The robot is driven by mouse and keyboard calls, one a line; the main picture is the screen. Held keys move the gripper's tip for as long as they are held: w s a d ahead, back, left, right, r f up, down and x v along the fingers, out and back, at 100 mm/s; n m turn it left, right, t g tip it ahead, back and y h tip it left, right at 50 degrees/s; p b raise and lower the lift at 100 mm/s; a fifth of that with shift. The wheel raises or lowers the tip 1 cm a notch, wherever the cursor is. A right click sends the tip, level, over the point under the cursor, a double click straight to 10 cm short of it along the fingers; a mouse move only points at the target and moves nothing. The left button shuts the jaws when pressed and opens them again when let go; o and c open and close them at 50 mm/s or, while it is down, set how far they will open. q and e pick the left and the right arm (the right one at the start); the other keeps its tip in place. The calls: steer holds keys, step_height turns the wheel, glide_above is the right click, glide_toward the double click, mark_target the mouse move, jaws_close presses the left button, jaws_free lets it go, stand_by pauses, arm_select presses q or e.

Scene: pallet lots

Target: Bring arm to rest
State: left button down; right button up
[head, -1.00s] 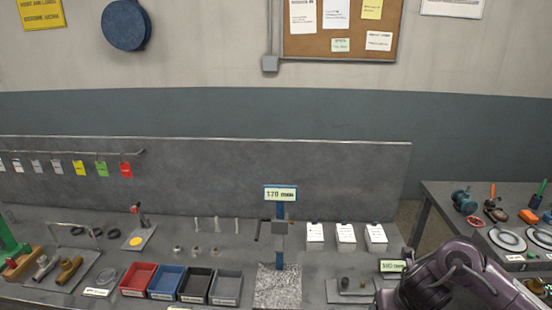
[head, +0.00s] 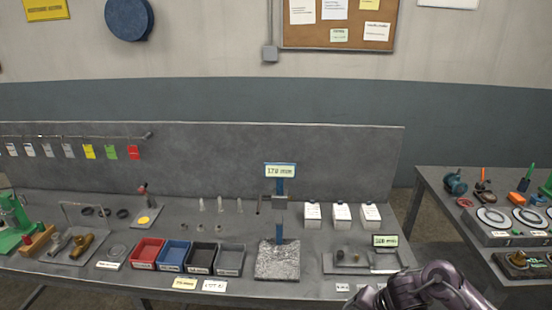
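My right arm (head: 418,288) shows as a purple, jointed shape at the bottom right of the head view, in front of the bench's front edge. Only bent links of it are clear; its gripper cannot be made out. My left arm and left gripper are not in the picture. No object is seen held.
A long grey bench (head: 340,285) carries a height gauge (head: 280,200) on a granite block, red (head: 147,252), blue, black and grey bins, and white boxes (head: 342,215). A second table (head: 447,205) with tools stands at right, across a floor gap.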

steer(key=s+f+m+b, duration=0.1)
steer(key=s+f+m, duration=0.35)
steer(key=f, duration=0.55)
steer(key=s+a+f+m+y, duration=0.1)
steer(key=s+f+m, duration=0.2)
steer(key=f+m, duration=0.45)
steer(key=s+f+m+b, duration=0.1)
steer(key=s+f+m, duration=0.25)
steer(key=f, duration=0.75)
steer(key=s+f+m+g+h, duration=0.1)
steer(key=s+f+m, duration=0.2)
steer(key=s, duration=0.7)
steer(key=s+d+f+m+g+h, duration=0.1)
steer(key=s+f+m, duration=0.3)
steer(key=s+f, duration=0.3)
steer(key=s+f+m+h, duration=0.1)
steer(key=s+f+m, duration=0.3)
steer(key=s, duration=1)
steer(key=shift+d+f+g+b, duration=0.3)
steer(key=shift+d+f+g, duration=0.1)
steer(key=shift+f, duration=0.55)
steer(key=shift+s, duration=0.1)
